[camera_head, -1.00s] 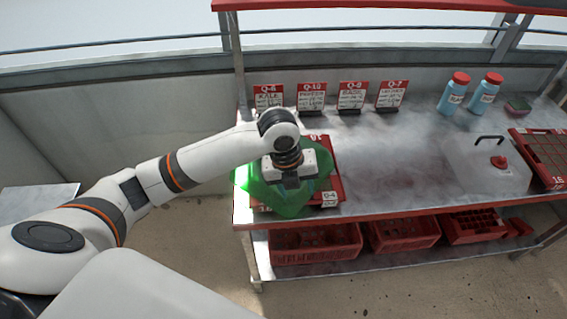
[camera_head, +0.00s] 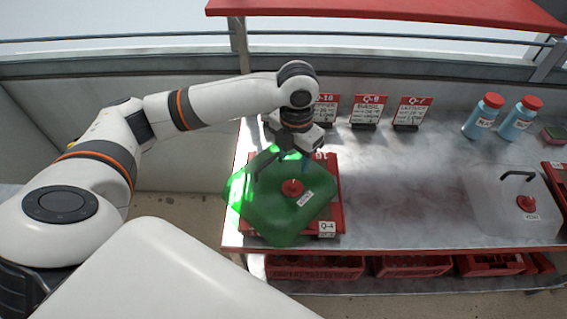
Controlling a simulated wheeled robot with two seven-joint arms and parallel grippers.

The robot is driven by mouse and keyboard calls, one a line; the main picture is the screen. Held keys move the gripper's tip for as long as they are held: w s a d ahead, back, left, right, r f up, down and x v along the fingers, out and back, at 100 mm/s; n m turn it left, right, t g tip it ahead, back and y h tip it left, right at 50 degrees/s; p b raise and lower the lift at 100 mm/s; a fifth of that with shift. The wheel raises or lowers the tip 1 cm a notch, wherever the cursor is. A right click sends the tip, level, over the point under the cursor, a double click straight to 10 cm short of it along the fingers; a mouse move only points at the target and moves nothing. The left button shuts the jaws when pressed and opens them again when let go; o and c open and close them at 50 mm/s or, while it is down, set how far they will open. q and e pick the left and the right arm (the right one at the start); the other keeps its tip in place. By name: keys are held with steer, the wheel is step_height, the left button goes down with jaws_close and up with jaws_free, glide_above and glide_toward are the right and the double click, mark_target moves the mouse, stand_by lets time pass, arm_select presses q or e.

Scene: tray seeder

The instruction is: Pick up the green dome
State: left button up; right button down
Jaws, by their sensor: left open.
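The green dome (camera_head: 281,219) is a translucent cover with a red knob (camera_head: 292,188) on top. It sits over a red tray (camera_head: 333,222) labelled Q-4, at the left end of the metal table, turned askew to the tray. My left gripper (camera_head: 270,168) is open above the back left part of the dome, behind and left of the knob, with its fingers pointing down. It holds nothing that I can see. Whether a fingertip touches the dome, I cannot tell. My right gripper is not in view.
A clear dome (camera_head: 500,212) with a red knob and dark handle stands at the right. Two blue bottles (camera_head: 483,116) and sign cards (camera_head: 367,109) line the back. Red crates (camera_head: 412,265) fill the lower shelf. The table's middle (camera_head: 405,190) is clear.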

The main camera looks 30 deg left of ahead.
mark_target(293, 183)
arm_select(q)
steer(key=f, duration=0.2)
steer(key=shift+s+f, duration=0.25)
steer(key=shift+f, duration=0.45)
steer(key=shift+w+f+p, duration=0.15)
steer(key=shift+f+p, duration=0.1)
steer(key=shift+p, duration=0.05)
steer(key=f+p, duration=0.1)
steer(key=f, duration=0.3)
steer(key=shift+s+f, duration=0.15)
steer(key=shift+s, duration=0.05)
steer(key=shift+f, duration=0.3)
steer(key=shift+w, duration=0.1)
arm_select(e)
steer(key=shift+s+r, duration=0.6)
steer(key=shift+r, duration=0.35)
arm_select(q)
steer(key=shift+c, duration=0.5)
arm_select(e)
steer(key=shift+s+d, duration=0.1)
arm_select(q)
jaws_close()
